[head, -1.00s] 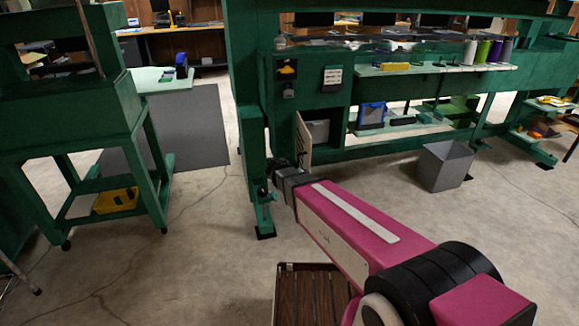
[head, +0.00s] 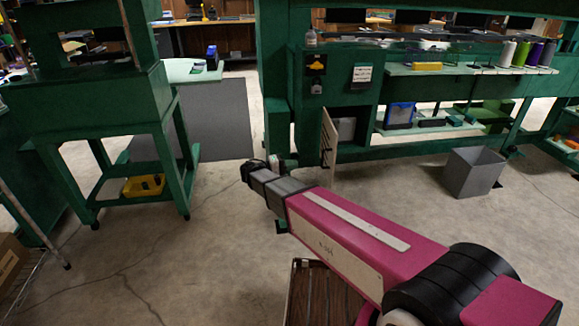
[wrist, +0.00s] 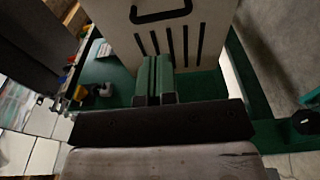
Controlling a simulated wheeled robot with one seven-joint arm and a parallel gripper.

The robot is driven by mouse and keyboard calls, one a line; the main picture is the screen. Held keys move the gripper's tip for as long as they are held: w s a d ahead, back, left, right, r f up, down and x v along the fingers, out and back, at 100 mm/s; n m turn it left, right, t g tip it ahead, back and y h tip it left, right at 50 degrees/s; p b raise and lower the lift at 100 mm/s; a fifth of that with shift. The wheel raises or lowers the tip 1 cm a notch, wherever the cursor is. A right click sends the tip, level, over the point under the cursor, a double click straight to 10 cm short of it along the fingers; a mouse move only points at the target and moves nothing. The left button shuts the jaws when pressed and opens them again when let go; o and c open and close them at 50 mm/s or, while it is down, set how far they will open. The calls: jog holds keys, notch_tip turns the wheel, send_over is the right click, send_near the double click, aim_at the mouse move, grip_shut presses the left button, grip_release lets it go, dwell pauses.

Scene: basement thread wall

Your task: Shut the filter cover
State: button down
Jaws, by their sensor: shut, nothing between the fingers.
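The filter cover (head: 328,147) is a cream panel standing open, swung out from a cavity in the green machine. In the wrist view the cover (wrist: 205,22) fills the top middle, with a black handle and dark vertical slots. My gripper (head: 254,172) is out to the left of the cover in the head view. In the wrist view its fingers (wrist: 154,65) are together with nothing between them, and they point at the cover's slotted face. I cannot tell whether they touch it.
A grey box (head: 345,129) sits in the cavity behind the cover. The green machine's post (head: 277,125) stands close to my gripper. A grey bin (head: 472,172) is on the floor to the right. A green stand (head: 110,110) is at left. Floor between is clear.

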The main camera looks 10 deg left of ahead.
jog(key=x, duration=1)
